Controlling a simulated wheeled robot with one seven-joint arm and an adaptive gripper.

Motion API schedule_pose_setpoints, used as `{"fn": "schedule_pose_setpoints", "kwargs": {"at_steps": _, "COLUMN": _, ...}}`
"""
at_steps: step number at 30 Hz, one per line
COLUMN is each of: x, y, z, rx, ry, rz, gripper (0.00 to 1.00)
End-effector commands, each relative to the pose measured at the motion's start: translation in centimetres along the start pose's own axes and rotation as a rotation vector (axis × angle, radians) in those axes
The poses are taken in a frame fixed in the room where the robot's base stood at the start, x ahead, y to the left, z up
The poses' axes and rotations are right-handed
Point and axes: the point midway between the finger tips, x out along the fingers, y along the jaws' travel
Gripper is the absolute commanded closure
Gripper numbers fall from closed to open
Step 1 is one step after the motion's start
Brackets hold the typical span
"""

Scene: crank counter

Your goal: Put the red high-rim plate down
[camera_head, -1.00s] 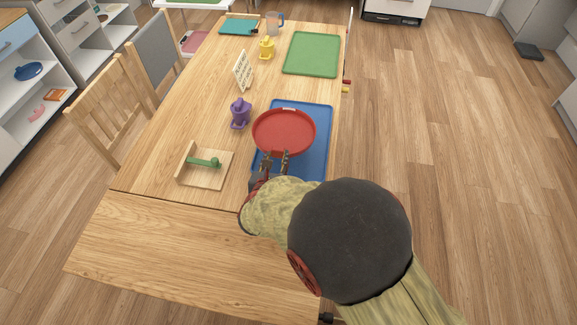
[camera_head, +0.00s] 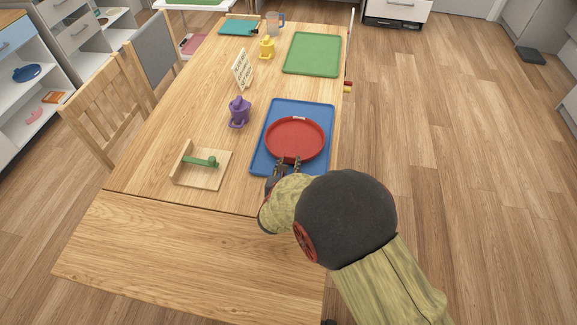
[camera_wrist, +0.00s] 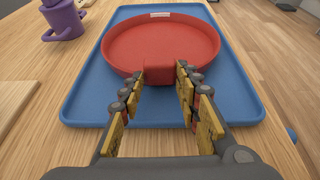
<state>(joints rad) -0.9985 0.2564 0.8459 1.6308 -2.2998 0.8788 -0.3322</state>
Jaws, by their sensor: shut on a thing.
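The red high-rim plate (camera_head: 295,138) is over the blue tray (camera_head: 262,160) at the table's right edge. It looks level and on or very close to the tray; I cannot tell whether it touches. My gripper (camera_head: 287,163) is at the plate's near side. In the wrist view, my gripper (camera_wrist: 160,75) is shut on a red block-like grip on the near rim of the plate (camera_wrist: 160,45). The blue tray (camera_wrist: 85,105) shows all around the plate there. The tray under the plate is hidden.
A wooden stand with a green lever (camera_head: 203,163) is at the near left. A white sign (camera_head: 243,68), a yellow device (camera_head: 267,48) and a green tray (camera_head: 312,54) are farther back.

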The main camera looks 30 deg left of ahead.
Motion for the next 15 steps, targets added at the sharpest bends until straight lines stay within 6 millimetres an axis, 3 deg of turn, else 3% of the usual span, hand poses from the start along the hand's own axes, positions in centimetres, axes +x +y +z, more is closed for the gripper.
{"fn": "schedule_pose_setpoints", "kwargs": {"at_steps": 6, "x": 0.1, "y": 0.05, "z": -0.09, "rx": 0.001, "ry": -0.003, "rz": 0.0, "gripper": 1.0}}
{"fn": "schedule_pose_setpoints", "kwargs": {"at_steps": 7, "x": 0.05, "y": 0.01, "z": -0.16, "rx": 0.0, "ry": 0.0, "rz": 0.0, "gripper": 0.66}}
{"fn": "schedule_pose_setpoints", "kwargs": {"at_steps": 15, "x": 0.03, "y": 0.01, "z": -0.1, "rx": 0.0, "ry": 0.0, "rz": 0.0, "gripper": 0.5}}
